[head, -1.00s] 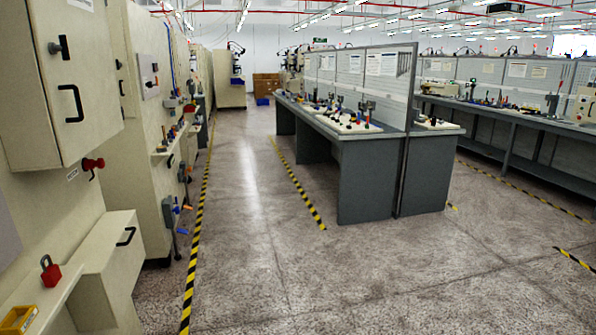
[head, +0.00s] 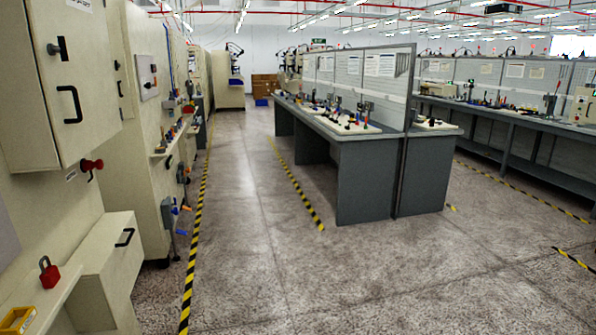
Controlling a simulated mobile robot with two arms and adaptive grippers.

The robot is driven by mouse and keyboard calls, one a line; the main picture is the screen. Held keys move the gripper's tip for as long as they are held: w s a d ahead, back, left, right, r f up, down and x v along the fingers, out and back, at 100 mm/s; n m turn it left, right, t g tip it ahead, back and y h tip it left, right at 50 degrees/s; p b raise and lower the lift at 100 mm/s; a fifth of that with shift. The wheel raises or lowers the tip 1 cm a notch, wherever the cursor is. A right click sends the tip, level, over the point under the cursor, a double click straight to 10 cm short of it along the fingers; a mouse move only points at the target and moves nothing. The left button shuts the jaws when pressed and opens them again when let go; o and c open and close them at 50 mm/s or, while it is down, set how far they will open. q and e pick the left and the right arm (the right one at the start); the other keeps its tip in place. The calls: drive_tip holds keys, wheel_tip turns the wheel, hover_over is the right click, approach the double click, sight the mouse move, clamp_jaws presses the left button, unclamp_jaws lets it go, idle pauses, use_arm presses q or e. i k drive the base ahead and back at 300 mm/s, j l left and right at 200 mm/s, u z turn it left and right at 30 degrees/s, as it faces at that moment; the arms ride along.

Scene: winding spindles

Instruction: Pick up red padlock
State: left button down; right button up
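A red padlock (head: 49,274) with a dark shackle stands upright on a pale ledge (head: 62,292) at the lower left of the head view. The ledge is part of a cream machine cabinet. Neither of my grippers shows in the head view, and nothing touches the padlock.
A yellow bin (head: 18,320) stands on the ledge near the padlock. A cabinet box with a black handle (head: 125,237) juts out to its right. A red knob (head: 91,165) sticks out above. The grey workbench (head: 372,180) stands beyond open floor (head: 290,275) and striped tape (head: 193,245).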

sight(50, 278)
drive_tip(key=u, duration=1.4)
